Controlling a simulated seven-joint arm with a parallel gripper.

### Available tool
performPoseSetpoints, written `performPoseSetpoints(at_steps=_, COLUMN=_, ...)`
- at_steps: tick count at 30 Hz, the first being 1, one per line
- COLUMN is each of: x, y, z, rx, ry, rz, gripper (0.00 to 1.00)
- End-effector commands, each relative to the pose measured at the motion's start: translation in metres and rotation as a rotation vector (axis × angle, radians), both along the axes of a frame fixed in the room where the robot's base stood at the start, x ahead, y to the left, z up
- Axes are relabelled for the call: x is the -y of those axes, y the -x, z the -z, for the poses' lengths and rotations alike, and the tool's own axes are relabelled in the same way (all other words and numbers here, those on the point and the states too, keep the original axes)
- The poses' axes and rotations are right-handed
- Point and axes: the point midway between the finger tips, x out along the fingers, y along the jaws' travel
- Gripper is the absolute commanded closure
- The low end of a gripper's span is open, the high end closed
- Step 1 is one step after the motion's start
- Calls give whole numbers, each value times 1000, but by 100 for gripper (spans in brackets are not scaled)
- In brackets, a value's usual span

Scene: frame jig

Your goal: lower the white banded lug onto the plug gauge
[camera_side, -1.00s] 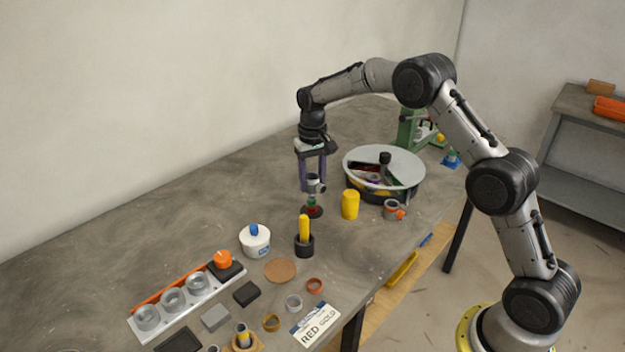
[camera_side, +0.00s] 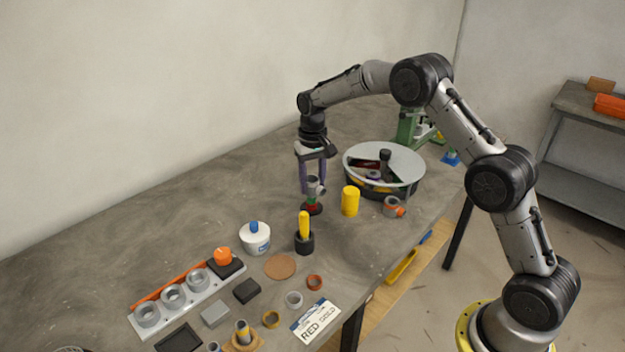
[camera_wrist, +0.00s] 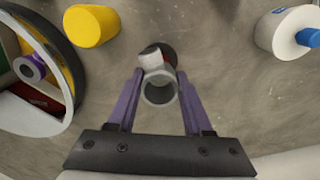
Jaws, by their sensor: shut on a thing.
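My gripper (camera_wrist: 158,98) is shut on the lug (camera_wrist: 159,90), a grey ring with a paler boss on its side. In the side view the lug (camera_side: 316,187) sits between the purple fingers of my gripper (camera_side: 313,186).
A yellow cylinder (camera_side: 350,201) and a round lidded carousel (camera_side: 408,158) stand to the right. Bench behind and left of the gauge is clear.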

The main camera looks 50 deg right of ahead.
Motion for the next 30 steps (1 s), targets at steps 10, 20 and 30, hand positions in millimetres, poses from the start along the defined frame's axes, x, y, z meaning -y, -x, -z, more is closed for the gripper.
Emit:
performPoseSetpoints(at_steps=10, x=0, y=0, z=3, rx=1, ry=0, rz=0, gripper=100)
performPoseSetpoints(at_steps=20, x=0, y=0, z=6, rx=1, ry=0, rz=0, gripper=100)
performPoseSetpoints(at_steps=30, x=0, y=0, z=15, rx=0, ry=0, rz=0, gripper=100)
